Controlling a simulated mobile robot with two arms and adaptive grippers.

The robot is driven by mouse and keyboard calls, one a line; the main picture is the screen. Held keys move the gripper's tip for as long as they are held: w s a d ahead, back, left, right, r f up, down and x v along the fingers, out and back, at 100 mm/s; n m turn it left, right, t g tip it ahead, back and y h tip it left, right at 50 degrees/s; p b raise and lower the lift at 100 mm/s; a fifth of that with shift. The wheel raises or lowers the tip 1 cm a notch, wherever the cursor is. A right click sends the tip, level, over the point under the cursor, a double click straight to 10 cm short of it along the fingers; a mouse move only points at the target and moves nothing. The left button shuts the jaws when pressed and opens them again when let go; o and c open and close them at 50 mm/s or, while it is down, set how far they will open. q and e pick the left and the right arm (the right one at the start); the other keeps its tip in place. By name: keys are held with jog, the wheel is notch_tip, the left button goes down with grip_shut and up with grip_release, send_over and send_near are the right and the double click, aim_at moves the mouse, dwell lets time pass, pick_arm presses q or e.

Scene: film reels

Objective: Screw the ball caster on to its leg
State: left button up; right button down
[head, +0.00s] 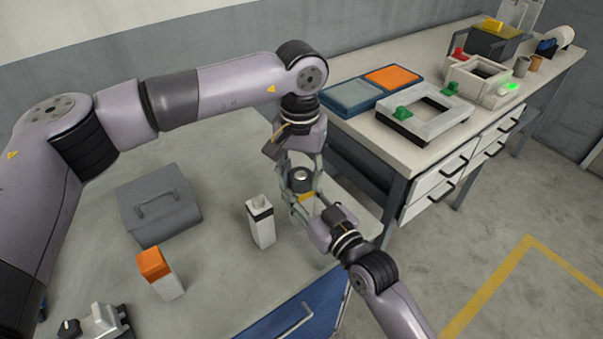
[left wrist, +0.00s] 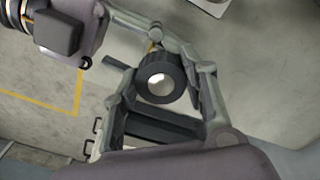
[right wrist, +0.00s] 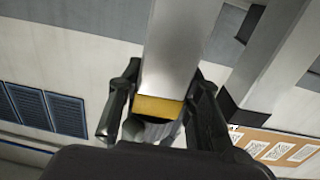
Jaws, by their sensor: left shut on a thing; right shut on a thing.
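The ball caster (head: 301,176), a dark round housing with a shiny ball, sits between the fingers of my left gripper (head: 301,170), ball facing up. In the left wrist view the caster (left wrist: 160,78) is gripped on both sides. My right gripper (head: 311,201) is shut on the leg just below; its yellow band (head: 307,197) shows. In the right wrist view the leg (right wrist: 175,50) is a pale square bar between the fingers (right wrist: 163,108). Caster and leg are close together and look lined up; whether their threads touch is hidden.
A white post with a black band (head: 260,222), a grey toolbox (head: 160,205) and an orange-topped block (head: 161,273) stand on the near table. The bench behind holds trays (head: 352,97) and a white frame (head: 430,118). My arms are close together over the table's right edge.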

pick_arm(q)
jog(key=m, duration=0.7)
jog(key=shift+w+a, duration=0.15)
jog(key=o, duration=1.2)
jog(key=shift+c, duration=0.2)
jog(key=shift+r, duration=2.25)
jog(key=shift+n, duration=0.3)
jog(key=shift+c, duration=0.4)
